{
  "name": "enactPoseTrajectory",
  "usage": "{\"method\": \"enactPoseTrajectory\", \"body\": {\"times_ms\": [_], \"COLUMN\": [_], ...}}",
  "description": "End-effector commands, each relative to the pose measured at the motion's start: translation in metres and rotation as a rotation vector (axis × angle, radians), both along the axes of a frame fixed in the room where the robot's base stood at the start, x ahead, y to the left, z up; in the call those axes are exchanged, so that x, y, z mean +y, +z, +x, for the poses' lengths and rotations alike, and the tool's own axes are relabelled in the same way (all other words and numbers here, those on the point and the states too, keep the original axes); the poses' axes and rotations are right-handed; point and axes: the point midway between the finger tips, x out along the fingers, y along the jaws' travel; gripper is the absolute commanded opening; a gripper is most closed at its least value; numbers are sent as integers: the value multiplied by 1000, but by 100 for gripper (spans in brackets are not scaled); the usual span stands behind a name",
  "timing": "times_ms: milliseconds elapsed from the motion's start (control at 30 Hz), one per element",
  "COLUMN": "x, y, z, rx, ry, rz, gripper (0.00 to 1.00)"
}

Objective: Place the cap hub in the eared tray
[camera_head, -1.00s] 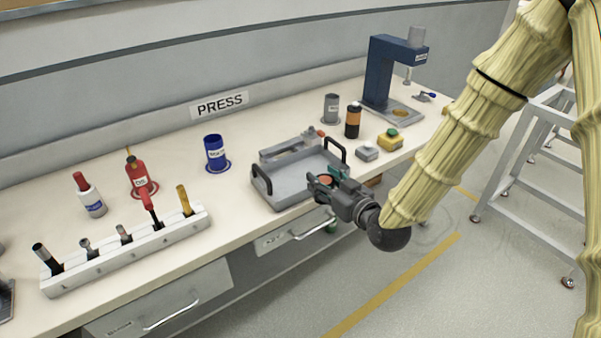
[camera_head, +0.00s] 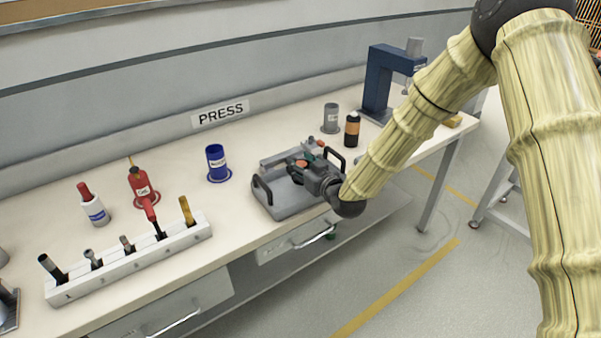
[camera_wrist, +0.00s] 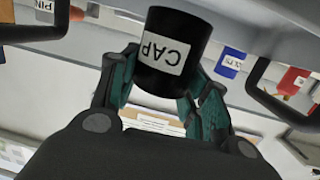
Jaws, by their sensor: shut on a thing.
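The cap hub (camera_wrist: 178,45) is a black cylinder with a white CAP label, upside down in the wrist view. My gripper (camera_wrist: 163,88) is shut on it, with teal fingers on both sides. In the head view my gripper (camera_head: 303,170) is over the eared tray (camera_head: 283,210), a grey tray with black handles at its two ends. The hub is small and partly hidden there, and I cannot tell whether it touches the tray floor. In the wrist view a tray handle (camera_wrist: 283,108) shows at the right.
A blue container (camera_head: 217,160) and red bottle (camera_head: 139,185) stand left of the tray. A grey cylinder (camera_head: 331,117) and black-orange bottle (camera_head: 352,130) stand behind right, near the blue press (camera_head: 378,85). A white numbered rack (camera_head: 130,260) lies front left.

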Motion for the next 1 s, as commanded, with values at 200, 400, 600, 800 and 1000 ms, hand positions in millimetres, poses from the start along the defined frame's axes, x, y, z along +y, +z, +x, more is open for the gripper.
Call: {"method": "enactPoseTrajectory", "body": {"times_ms": [200,400,600,800,1000], "x": [1,1,1,1,1], "y": [-20,-33,-34,-37,-37], "z": [2,3,3,3,3], "rx": [1,-2,-2,-1,-1], "ry": [0,-1,-1,0,0], "rz": [0,0,0,1,1], "gripper": [12,12,12,52,68]}}
